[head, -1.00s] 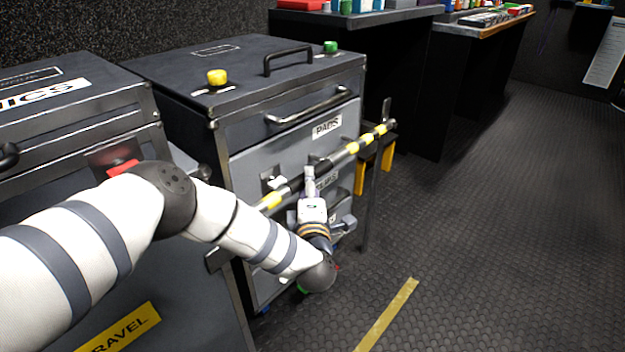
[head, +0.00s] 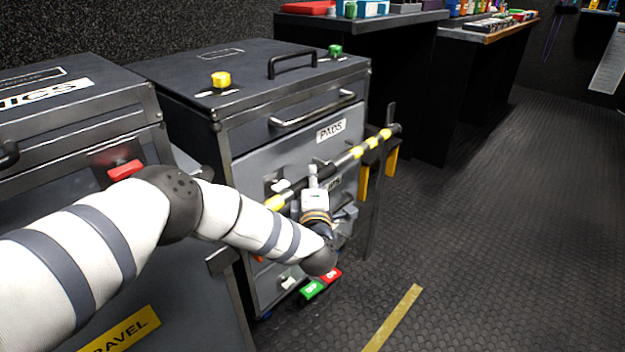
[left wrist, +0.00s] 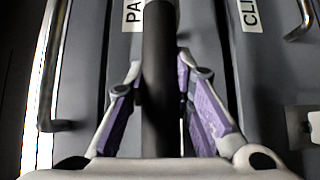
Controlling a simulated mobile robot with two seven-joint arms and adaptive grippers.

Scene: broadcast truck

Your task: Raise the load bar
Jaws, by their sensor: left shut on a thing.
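The load bar (head: 338,166) is a dark bar with yellow bands, lying slantwise across the front of the grey drawer cabinet (head: 262,160). Its far end rests by a dark upright post (head: 378,185). My left gripper (head: 312,177) is shut on the middle of the bar. In the left wrist view the dark bar (left wrist: 158,75) runs between the two purple-padded fingers of the left gripper (left wrist: 160,95). The near end of the bar is partly hidden behind my arm. My right gripper is in no view.
Drawers labelled PADS (head: 331,130) with handles lie behind the bar. A dark case (head: 75,110) stands to the left. Green (head: 312,289) and red (head: 331,275) pieces show low beside the cabinet. A yellow-legged stand (head: 391,162) is beyond.

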